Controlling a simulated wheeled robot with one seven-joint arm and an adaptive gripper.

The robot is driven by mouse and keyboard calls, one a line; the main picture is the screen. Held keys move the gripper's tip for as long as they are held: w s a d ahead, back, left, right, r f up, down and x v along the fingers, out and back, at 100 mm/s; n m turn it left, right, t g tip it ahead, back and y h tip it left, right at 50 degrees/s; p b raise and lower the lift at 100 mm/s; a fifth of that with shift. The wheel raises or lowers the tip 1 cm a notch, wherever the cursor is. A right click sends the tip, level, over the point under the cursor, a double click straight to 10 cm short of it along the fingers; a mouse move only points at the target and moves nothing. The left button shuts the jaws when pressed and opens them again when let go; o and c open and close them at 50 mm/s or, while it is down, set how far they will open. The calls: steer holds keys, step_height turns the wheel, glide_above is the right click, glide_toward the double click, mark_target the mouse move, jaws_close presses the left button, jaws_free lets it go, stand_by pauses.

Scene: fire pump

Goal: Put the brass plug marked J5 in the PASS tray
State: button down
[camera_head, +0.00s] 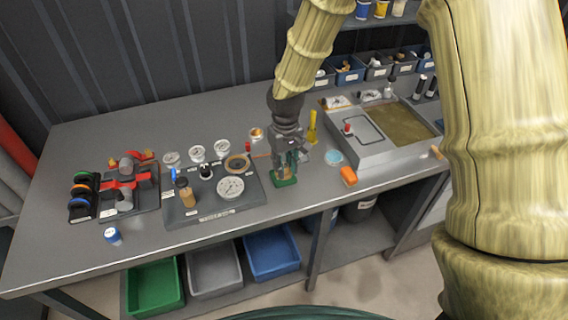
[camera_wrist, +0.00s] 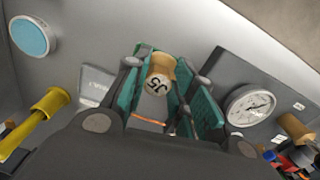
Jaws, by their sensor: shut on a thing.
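In the wrist view, the brass plug (camera_wrist: 158,76), with J5 on its end face, sits between the green pads of my gripper (camera_wrist: 165,95). The fingers are shut on it. In the head view my gripper (camera_head: 287,172) is over the bench, just right of the grey gauge board (camera_head: 252,201); the plug is largely hidden there. I cannot pick out a tray marked PASS. A green tray (camera_head: 154,288), a grey tray (camera_head: 215,272) and a blue tray (camera_head: 271,251) are on the shelf under the bench, with no readable marks.
Red clamps (camera_head: 125,182) are at the left. The front-left bench top is mostly clear.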

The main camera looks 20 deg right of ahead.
steer(key=shift+w+d+f, duration=0.1)
steer(key=shift+w+d, duration=0.1)
steer(key=shift+w, duration=0.9)
steer(key=shift+s+f+p, duration=0.1)
steer(key=shift+f+p, duration=0.9)
steer(key=shift+f, duration=0.75)
steer(key=shift+f, duration=0.1)
steer(key=c, duration=1.2)
jaws_free()
steer(key=shift+r+b, duration=1.8)
steer(key=shift+r, duration=4.3)
